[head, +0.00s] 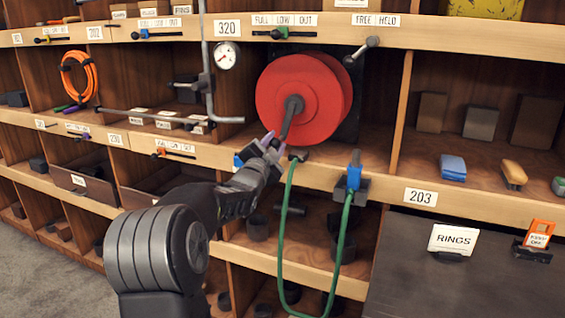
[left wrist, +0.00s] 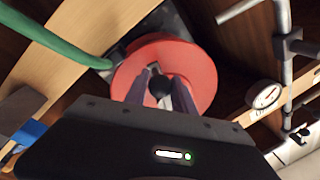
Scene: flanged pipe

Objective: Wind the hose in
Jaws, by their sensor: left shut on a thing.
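The red hose reel (head: 325,90) is mounted upright in a shelf bay, with a dark crank (head: 292,112) on its front. My left gripper (head: 272,142) is shut on the crank's handle at the lower end of the arm. In the left wrist view, its fingers (left wrist: 160,92) are around a dark knob (left wrist: 160,84) before the red reel (left wrist: 203,80). The green hose (head: 281,235) hangs below the reel in a long loop and rises to a blue end piece (head: 354,170) at a dark holder on the shelf edge. My right gripper is out of view.
A lever (head: 362,50) sits by the FREE/HOLD label, right of the reel. A gauge (head: 227,56) and grey pipe (head: 207,75) stand left of it. A blue block (head: 452,167) lies on the right shelf. A dark RINGS bin (head: 430,275) is lower right.

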